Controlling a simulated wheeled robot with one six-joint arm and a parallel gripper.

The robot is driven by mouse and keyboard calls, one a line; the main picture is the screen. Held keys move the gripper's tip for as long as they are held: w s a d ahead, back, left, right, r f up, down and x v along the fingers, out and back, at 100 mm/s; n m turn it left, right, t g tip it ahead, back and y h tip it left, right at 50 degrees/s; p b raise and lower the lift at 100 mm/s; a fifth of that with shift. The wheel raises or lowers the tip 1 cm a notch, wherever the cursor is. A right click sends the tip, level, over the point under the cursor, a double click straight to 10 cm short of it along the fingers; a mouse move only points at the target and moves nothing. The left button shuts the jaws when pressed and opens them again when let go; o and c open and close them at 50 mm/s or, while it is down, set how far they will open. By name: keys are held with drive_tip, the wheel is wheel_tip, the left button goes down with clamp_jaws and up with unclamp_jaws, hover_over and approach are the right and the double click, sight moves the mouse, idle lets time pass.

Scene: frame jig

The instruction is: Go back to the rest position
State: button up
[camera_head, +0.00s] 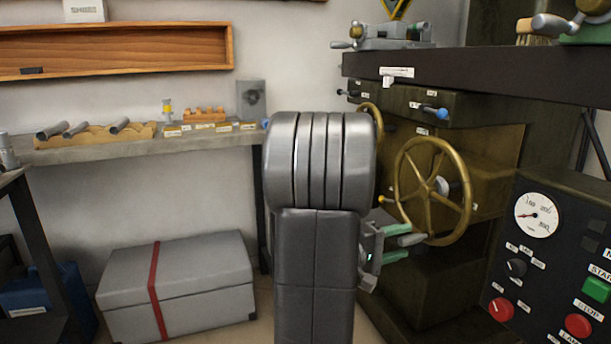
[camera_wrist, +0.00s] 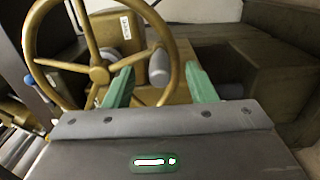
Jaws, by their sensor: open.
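My gripper (camera_head: 405,247) shows in the head view just right of my grey arm, in front of the lower left part of a brass handwheel (camera_head: 467,205). Its two green fingers are apart with nothing between them. In the wrist view my gripper (camera_wrist: 158,82) is open, and the handwheel (camera_wrist: 97,73) with its grey handle (camera_wrist: 158,66) lies beyond the fingers. I cannot tell whether a finger touches the wheel. My arm hides part of the machine behind it.
A control panel (camera_head: 549,258) with a gauge and buttons stands at the right. A dark shelf (camera_head: 470,80) overhangs the wheel. A grey chest (camera_head: 200,280) with a red strap sits on the floor at the left. A workbench (camera_head: 95,152) with pipes runs along the wall.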

drive_tip(key=shift+s+x, duration=0.25)
drive_tip(key=shift+x, duration=0.95)
drive_tip(key=s+r, duration=0.1)
drive_tip(key=s, duration=0.1)
drive_tip(key=s+d+r, duration=0.1)
drive_tip(key=s+r, duration=0.1)
drive_tip(key=shift+d, duration=0.15)
wheel_tip(320, 180, up, 6)
drive_tip(key=s, duration=0.2)
drive_tip(key=shift+s+d, duration=0.2)
drive_tip(key=shift+d, duration=0.25)
drive_tip(key=shift+r, duration=0.2)
